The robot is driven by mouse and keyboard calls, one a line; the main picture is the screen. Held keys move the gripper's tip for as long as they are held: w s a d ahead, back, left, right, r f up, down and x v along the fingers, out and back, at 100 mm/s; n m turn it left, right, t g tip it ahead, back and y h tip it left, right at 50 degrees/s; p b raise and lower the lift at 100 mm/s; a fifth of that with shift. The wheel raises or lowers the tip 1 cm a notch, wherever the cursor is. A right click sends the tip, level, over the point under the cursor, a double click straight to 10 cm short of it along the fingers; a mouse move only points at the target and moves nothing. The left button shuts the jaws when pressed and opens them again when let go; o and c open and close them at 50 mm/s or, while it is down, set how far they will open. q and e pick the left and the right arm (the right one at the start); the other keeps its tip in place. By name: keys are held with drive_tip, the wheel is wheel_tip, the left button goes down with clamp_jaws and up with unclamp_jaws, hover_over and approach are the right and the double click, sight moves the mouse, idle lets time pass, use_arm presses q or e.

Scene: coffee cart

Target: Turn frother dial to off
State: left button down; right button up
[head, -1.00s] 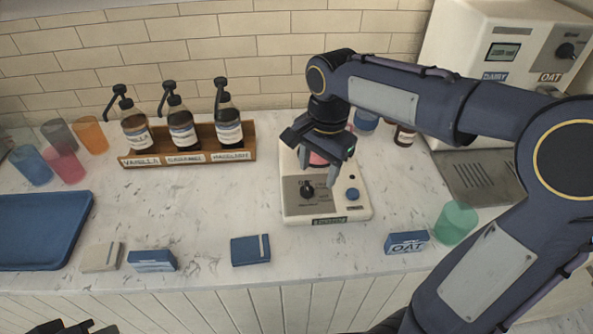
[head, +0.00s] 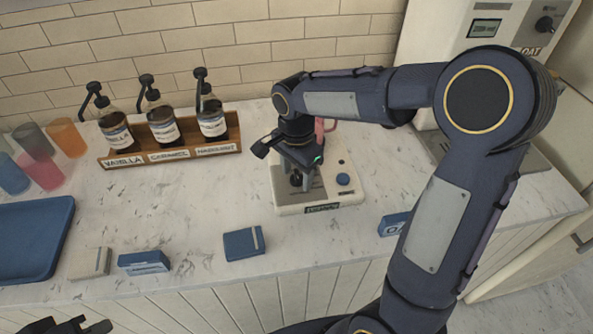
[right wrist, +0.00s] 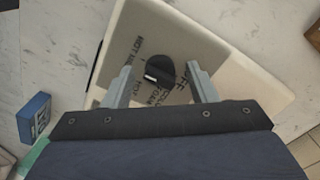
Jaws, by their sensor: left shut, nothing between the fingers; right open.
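In the right wrist view the dial (right wrist: 158,72) sits between the open fingers of my right gripper (right wrist: 160,72), with a gap on both sides. A white mark on the dial faces the lower left in that view. Lettering surrounds the dial, only partly readable. My left gripper (head: 65,326) is shut and empty at the lower left, far from the frother.
A pink item (head: 326,125) shows behind my right gripper. A wooden rack (head: 190,152) of syrup bottles stands left of the frother. Small boxes, including a dark blue one (head: 244,243), lie along the front edge. A blue tray (head: 30,240) is at the left.

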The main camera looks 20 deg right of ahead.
drive_tip(key=c, duration=1)
drive_tip(key=shift+o, duration=0.2)
